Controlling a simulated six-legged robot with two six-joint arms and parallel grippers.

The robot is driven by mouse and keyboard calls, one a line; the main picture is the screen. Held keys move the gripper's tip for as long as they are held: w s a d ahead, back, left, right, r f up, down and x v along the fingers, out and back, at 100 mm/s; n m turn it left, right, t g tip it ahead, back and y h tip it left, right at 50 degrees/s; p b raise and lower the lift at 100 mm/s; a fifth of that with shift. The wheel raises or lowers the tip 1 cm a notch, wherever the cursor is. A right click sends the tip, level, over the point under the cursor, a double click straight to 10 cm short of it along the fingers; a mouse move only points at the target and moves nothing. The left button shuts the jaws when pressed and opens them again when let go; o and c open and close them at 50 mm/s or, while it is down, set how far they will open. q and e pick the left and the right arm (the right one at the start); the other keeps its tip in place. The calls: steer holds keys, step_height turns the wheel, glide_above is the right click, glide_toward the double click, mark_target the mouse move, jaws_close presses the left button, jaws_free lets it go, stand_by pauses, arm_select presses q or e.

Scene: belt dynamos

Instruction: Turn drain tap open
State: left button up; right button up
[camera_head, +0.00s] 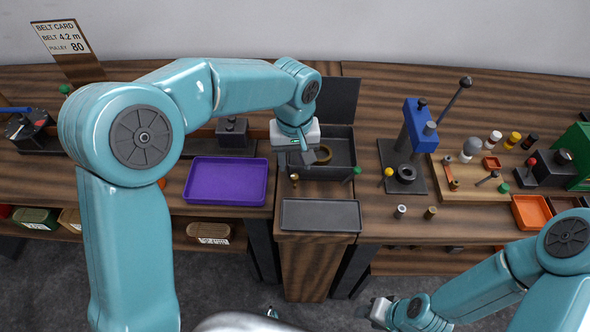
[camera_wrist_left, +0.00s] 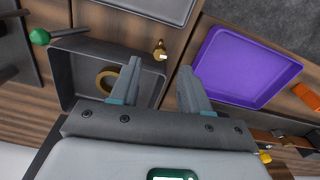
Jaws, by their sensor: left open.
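The drain tap, a small brass piece (camera_head: 294,177), sits at the front left of the dark basin (camera_head: 345,145). In the left wrist view the brass tap (camera_wrist_left: 160,50) stands just beyond the fingertips, outside the basin wall (camera_wrist_left: 85,45). My left gripper (camera_head: 305,158) is open and empty above the basin's left side; its two fingers (camera_wrist_left: 160,68) point towards the tap with a gap between them, apparently not touching it. A brass ring (camera_head: 323,154) lies in the basin, partly hidden by the gripper. My right gripper (camera_head: 379,311) is low at the bottom, its fingers unclear.
A purple tray (camera_head: 227,181) lies left of the tap and a grey tray (camera_head: 320,215) in front. A green-knobbed lever (camera_head: 352,175) stands to the right. A blue press (camera_head: 420,125) and several small parts are further right.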

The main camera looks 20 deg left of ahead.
mark_target(295, 176)
arm_select(q)
step_height(295, 176, down, 5)
stand_by(0.3)
jaws_close()
steer(key=shift+m, duration=0.6)
jaws_free()
steer(key=shift+r, duration=0.15)
step_height(295, 176, up, 16)
